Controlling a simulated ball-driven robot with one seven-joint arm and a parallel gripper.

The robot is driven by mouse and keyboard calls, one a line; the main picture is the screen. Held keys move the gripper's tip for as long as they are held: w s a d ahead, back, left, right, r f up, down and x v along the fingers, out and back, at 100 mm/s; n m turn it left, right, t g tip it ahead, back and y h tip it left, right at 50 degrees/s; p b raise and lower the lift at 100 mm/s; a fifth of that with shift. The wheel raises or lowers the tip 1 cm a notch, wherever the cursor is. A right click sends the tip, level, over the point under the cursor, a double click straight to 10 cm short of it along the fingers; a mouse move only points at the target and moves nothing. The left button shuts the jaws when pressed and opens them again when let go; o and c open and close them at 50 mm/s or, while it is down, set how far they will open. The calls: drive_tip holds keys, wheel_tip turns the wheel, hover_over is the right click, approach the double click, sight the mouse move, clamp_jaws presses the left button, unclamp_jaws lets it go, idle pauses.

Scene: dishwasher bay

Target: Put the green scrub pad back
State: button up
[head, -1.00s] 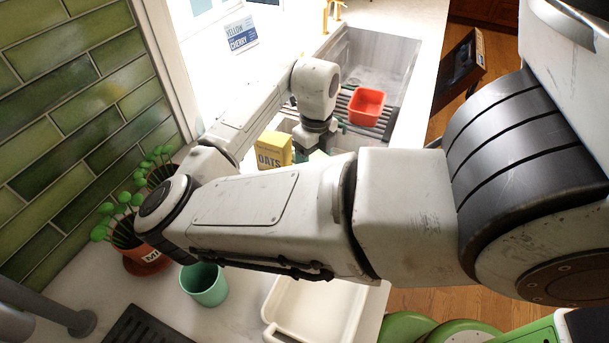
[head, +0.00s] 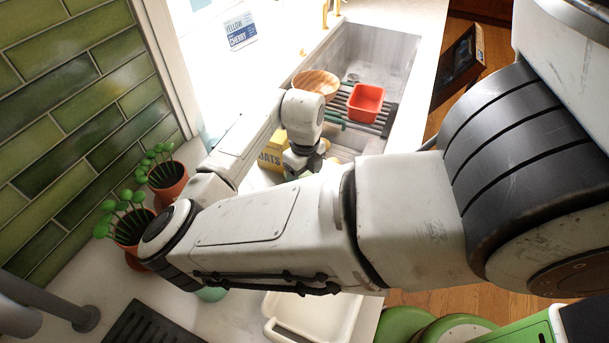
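I cannot pick out the green scrub pad for certain. A small dark green item (head: 333,118) shows at the near edge of the sink rack, beside the wooden bowl; I cannot tell what it is. My gripper (head: 302,162) points down just on the near side of the sink, beside the yellow oats box (head: 272,153). My forearm hides its fingertips, so I cannot see whether it is open or holds anything.
A wooden bowl (head: 316,83) and a red-orange tub (head: 366,102) sit on the rack (head: 386,126) in the sink (head: 392,50). A white tub (head: 318,318) stands on the near counter. Potted plants (head: 168,182) line the left wall, near my elbow. A teal cup (head: 211,294) is mostly hidden.

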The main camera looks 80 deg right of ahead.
sight(305, 174)
drive_tip(key=shift+s+a+f+b, duration=0.1)
drive_tip(key=shift+f+b, duration=0.25)
drive_tip(key=shift+f, duration=0.35)
drive_tip(key=o, duration=1)
drive_tip(key=shift+s+f, duration=0.1)
drive_tip(key=shift+r+p, duration=0.5)
drive_tip(key=shift+r, duration=0.3)
wheel_tip(305, 174, up, 12)
drive_tip(key=b, duration=0.1)
drive_tip(key=shift+w, duration=0.2)
